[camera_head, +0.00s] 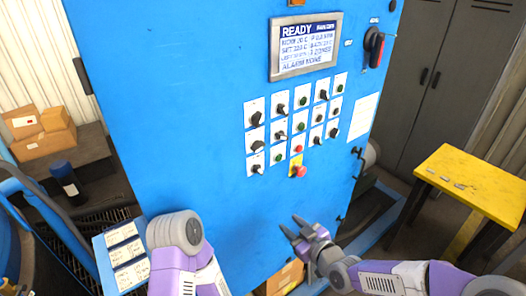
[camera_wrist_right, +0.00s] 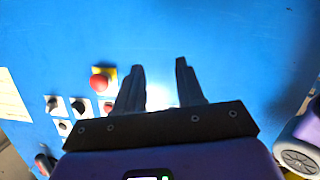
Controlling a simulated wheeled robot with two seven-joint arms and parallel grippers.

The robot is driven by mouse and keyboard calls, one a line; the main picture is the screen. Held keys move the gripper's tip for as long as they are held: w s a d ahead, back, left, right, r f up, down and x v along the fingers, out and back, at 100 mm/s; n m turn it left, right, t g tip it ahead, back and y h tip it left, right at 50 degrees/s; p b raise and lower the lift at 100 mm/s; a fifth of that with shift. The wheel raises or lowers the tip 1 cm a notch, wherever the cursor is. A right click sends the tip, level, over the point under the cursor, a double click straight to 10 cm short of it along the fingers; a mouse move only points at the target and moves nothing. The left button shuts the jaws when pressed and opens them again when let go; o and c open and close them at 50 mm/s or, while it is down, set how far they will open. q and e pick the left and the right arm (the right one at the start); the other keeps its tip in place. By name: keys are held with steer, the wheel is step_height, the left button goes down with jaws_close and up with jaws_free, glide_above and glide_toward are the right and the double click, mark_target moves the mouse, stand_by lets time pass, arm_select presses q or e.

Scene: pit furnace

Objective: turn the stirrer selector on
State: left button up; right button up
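The blue control cabinet (camera_head: 200,90) carries a grid of black selector knobs (camera_head: 256,118) and small coloured buttons on white plates. The labels are too small to read, so I cannot tell which knob is the stirrer selector. My right gripper (camera_head: 293,225) is open and empty, below the grid and the red mushroom button (camera_head: 299,171). In the right wrist view, my right gripper (camera_wrist_right: 158,72) has its two fingers apart with bare blue panel beyond; the red button (camera_wrist_right: 100,82) and a few knobs (camera_wrist_right: 78,108) lie to its left. My left gripper is outside the views.
A display (camera_head: 305,45) reading READY sits above the knobs. A red-and-black rotary switch (camera_head: 374,47) is at the upper right. A yellow table (camera_head: 470,185) stands at the right, cardboard boxes (camera_head: 38,130) at the left. The panel below the knobs is clear.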

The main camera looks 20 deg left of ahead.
mark_target(260, 172)
steer(key=a+r+n+y+p, duration=0.2)
steer(key=a+r+n+y, duration=0.15)
steer(key=r, duration=1.05)
steer(key=shift+n+t+h, duration=0.25)
steer(key=shift+n+t, duration=0.05)
steer(key=shift+n, duration=0.15)
steer(key=x, duration=0.3)
steer(key=p+x, duration=0.1)
steer(key=x, duration=0.2)
steer(key=shift+s+a+r, duration=0.1)
steer(key=shift+s+a, duration=0.15)
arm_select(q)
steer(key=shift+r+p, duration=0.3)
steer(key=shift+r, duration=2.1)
arm_select(e)
steer(key=shift+w+a, duration=0.4)
steer(key=shift+a, duration=0.05)
jaws_close()
